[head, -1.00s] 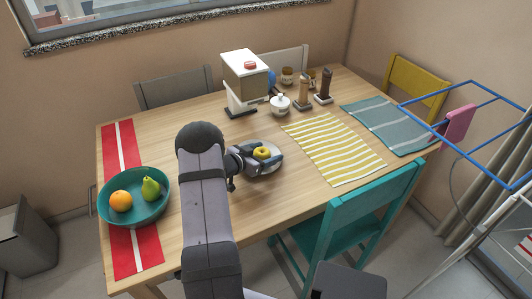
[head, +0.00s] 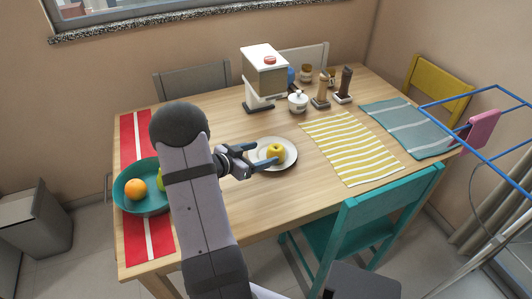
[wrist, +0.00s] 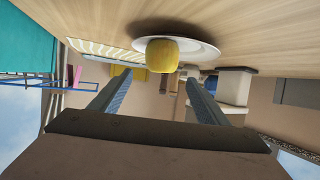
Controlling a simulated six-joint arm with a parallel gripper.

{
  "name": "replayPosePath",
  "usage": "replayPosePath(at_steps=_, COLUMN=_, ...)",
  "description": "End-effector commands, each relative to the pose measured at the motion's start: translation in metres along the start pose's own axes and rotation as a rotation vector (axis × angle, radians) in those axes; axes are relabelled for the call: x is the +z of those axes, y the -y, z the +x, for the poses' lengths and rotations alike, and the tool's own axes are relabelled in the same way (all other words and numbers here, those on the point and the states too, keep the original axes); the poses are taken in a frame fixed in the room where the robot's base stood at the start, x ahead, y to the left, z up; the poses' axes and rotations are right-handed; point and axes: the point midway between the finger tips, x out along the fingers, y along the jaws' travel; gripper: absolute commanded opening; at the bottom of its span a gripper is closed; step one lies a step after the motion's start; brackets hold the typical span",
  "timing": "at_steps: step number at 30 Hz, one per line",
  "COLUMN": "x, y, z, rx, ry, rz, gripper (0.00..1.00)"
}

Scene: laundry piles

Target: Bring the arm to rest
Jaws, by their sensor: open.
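My gripper (head: 262,159) is open and empty, its two fingers spread just left of a white plate. It also shows in the wrist view (wrist: 157,84), with the fingers apart. A yellow apple (head: 276,151) sits on the white plate (head: 291,159), beyond the fingertips. The wrist view shows the apple (wrist: 161,52) and the plate rim (wrist: 207,48) ahead, apart from the fingers.
A teal bowl (head: 140,200) with an orange (head: 135,189) stands on the left, partly behind my arm. A coffee machine (head: 264,73), a sugar pot (head: 298,101) and two mills stand at the back. A yellow striped mat (head: 350,147) lies to the right.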

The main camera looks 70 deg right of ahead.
Motion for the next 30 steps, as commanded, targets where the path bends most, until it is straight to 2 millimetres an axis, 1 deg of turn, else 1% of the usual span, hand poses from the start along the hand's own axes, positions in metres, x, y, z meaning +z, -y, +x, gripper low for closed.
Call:
replayPosePath(at_steps=3, x=-0.001, y=0.000, z=-0.003, rx=0.000, ry=-0.001, rz=0.001, gripper=0.69)
replayPosePath(at_steps=15, x=-0.001, y=0.001, z=-0.003, rx=-0.002, ry=0.000, rz=0.000, gripper=0.69)
replayPosePath(at_steps=17, x=-0.001, y=0.004, z=-0.005, rx=-0.013, ry=0.004, rz=0.000, gripper=0.69)
replayPosePath(at_steps=20, x=-0.001, y=0.017, z=-0.015, rx=-0.064, ry=0.021, rz=-0.007, gripper=0.69)
replayPosePath(at_steps=23, x=0.001, y=0.043, z=-0.035, rx=-0.164, ry=0.058, rz=-0.024, gripper=0.69)
replayPosePath(at_steps=26, x=0.007, y=0.079, z=-0.071, rx=-0.312, ry=0.119, rz=-0.058, gripper=0.69)
replayPosePath(at_steps=27, x=0.011, y=0.093, z=-0.090, rx=-0.379, ry=0.151, rz=-0.079, gripper=0.69)
replayPosePath(at_steps=29, x=0.018, y=0.114, z=-0.123, rx=-0.486, ry=0.201, rz=-0.116, gripper=0.69)
replayPosePath(at_steps=30, x=0.024, y=0.126, z=-0.147, rx=-0.557, ry=0.239, rz=-0.149, gripper=0.69)
